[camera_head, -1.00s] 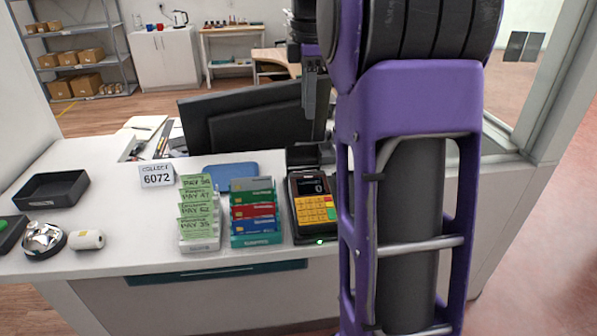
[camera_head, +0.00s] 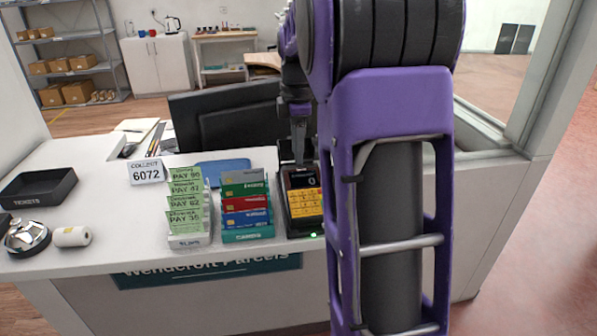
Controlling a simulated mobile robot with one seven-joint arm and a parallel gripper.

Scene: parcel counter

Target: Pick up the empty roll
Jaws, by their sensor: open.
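A dark upright part rises at the terminal's back, partly hidden by my arm. My gripper (camera_head: 299,158) points down over the back of the terminal, far to the right of the white roll. It is open. Its fingertips are small and dark here, and no other roll shows at them.
A silver bell (camera_head: 27,235), a black tray (camera_head: 38,188), a COLLECT 6072 sign (camera_head: 147,171), a rack of green slips (camera_head: 187,240) and a card rack (camera_head: 247,234) stand on the counter. A monitor (camera_head: 230,115) is behind.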

